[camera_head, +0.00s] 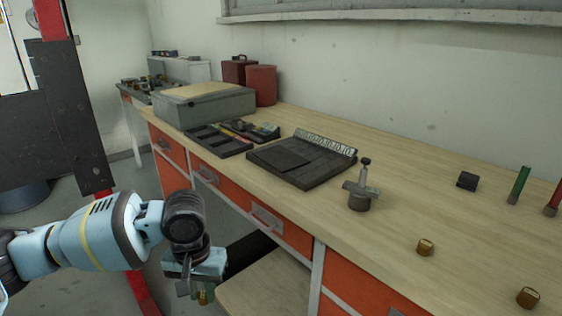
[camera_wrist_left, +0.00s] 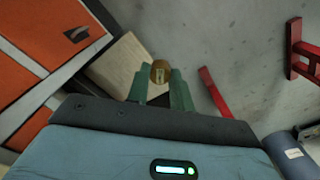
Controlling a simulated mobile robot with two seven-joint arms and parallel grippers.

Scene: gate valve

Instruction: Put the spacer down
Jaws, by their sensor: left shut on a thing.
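My left gripper (camera_head: 192,291) hangs in front of the bench, below the worktop and over the floor side. It is shut on the spacer, a small brass-coloured piece (camera_head: 203,298) that shows only in part at the fingertips. In the left wrist view the spacer (camera_wrist_left: 160,71) sits between the tips of the two green fingers (camera_wrist_left: 158,84), clear of any surface. My right gripper is in neither view.
On the wooden bench (camera_head: 400,160) stand a grey valve body (camera_head: 360,193), two brass pieces (camera_head: 425,247) (camera_head: 528,297), a black block (camera_head: 467,181), a green cylinder (camera_head: 519,186) and a dark tray (camera_head: 300,165). Bare wood lies between them. Orange drawers (camera_head: 225,189) front the bench.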

